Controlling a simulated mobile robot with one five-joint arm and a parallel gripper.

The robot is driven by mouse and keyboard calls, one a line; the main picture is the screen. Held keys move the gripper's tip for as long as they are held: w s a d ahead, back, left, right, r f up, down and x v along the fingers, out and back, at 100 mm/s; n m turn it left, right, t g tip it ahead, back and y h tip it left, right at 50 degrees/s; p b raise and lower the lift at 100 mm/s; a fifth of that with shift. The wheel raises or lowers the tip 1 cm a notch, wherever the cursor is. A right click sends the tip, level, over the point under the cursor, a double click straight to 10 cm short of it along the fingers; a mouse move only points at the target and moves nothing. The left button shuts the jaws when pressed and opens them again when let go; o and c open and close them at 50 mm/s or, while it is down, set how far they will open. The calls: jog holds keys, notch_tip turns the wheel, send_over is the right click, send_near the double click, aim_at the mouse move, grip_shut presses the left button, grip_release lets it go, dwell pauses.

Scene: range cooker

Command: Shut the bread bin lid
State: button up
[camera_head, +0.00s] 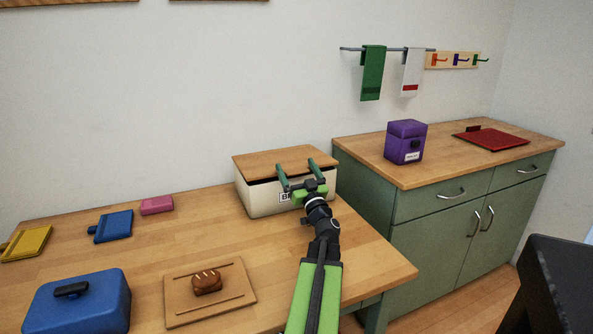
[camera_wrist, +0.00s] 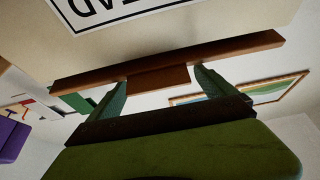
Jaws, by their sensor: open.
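The bread bin (camera_head: 258,200) is a cream box with a black-lettered label, standing at the back right of the wooden table. Its wooden lid (camera_head: 265,160) lies over the top, with a dark gap under its front edge, so it is slightly raised. My gripper (camera_head: 297,168) is at the bin's front right, its two green fingers apart at the lid's front edge. In the wrist view the lid's edge (camera_wrist: 225,48) crosses the picture, and a wooden tab on it lies between my fingertips (camera_wrist: 160,82). I cannot tell whether the fingers touch it. The label is partly hidden by my gripper.
A loaf (camera_head: 207,281) lies on a board (camera_head: 180,303) at the table's front. A blue box (camera_head: 80,305) stands front left. Yellow, blue and pink items lie behind. A green cabinet (camera_head: 440,235) with a purple canister (camera_head: 403,145) adjoins at right.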

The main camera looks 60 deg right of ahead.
jog(key=r+p, duration=0.5)
jog(key=shift+s+r+p, duration=0.2)
jog(key=shift+r+p, duration=0.05)
jog(key=shift+p, duration=0.05)
jog(key=s+r+p, duration=0.5)
jog(key=s, duration=0.6)
jog(key=shift+s+a+r, duration=0.15)
jog(key=shift+a+r, duration=0.05)
jog(key=shift+a, duration=0.1)
